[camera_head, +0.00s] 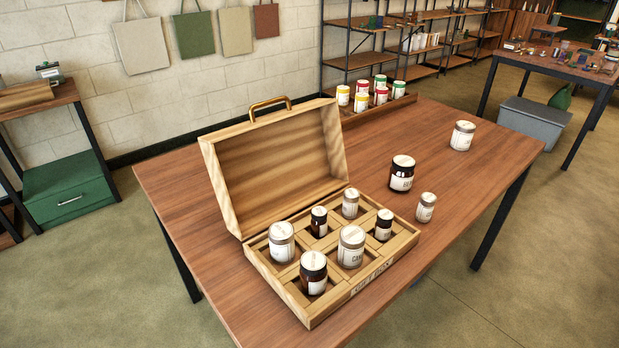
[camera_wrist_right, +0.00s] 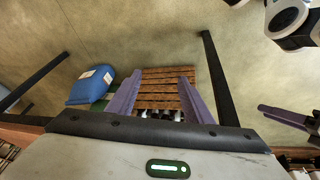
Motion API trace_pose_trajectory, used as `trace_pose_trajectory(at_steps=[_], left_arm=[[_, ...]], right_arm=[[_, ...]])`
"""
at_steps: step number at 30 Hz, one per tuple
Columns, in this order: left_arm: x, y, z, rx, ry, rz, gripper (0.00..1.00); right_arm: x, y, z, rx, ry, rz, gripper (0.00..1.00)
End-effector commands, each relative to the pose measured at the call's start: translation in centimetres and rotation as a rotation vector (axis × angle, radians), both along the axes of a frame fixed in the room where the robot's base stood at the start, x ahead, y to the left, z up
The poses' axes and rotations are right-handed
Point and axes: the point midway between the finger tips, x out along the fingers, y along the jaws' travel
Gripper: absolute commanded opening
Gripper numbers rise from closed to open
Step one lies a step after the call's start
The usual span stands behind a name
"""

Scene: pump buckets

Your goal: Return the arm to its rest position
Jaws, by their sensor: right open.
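My right gripper (camera_wrist_right: 160,77) shows in the right wrist view. Its two purple fingers are spread apart with nothing held between them. The floor and a slatted wooden pallet (camera_wrist_right: 163,91) show beyond the fingers. Another purple finger-like piece (camera_wrist_right: 288,119) at the right edge of that view appears to belong to my left gripper; its jaw state cannot be made out. Neither gripper nor arm shows in the head view. There, an open wooden case (camera_head: 372,281) stands on the table (camera_head: 455,205), its lid raised. Several white-labelled jars, silver and dark brown, stand in its compartments.
A dark jar (camera_head: 401,174), a small silver jar (camera_head: 426,208) and a larger silver jar (camera_head: 462,136) stand on the table outside the case. A tray of red, yellow and green jars (camera_head: 362,102) is at the back.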

Motion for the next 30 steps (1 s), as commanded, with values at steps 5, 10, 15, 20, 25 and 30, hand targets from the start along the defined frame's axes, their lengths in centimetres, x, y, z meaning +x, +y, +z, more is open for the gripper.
trace_pose_trajectory(at_steps=[5,10,15,20,25,30], left_arm=[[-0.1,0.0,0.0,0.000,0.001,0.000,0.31],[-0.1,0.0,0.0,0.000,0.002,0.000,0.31],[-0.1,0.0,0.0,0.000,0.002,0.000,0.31],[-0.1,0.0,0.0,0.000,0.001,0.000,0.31],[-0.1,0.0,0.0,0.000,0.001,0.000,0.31],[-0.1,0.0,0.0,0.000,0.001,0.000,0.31]], right_arm=[[-0.9,0.3,-2.7,0.093,0.002,-0.154,0.46],[1.0,1.8,-6.2,0.147,-0.103,-0.132,0.46],[1.9,3.4,-10.0,0.211,-0.225,-0.118,0.46],[1.8,4.5,-12.2,0.263,-0.321,-0.113,0.46],[1.8,4.6,-12.5,0.273,-0.342,-0.113,0.46],[1.8,4.6,-12.5,0.273,-0.342,-0.113,0.46]])
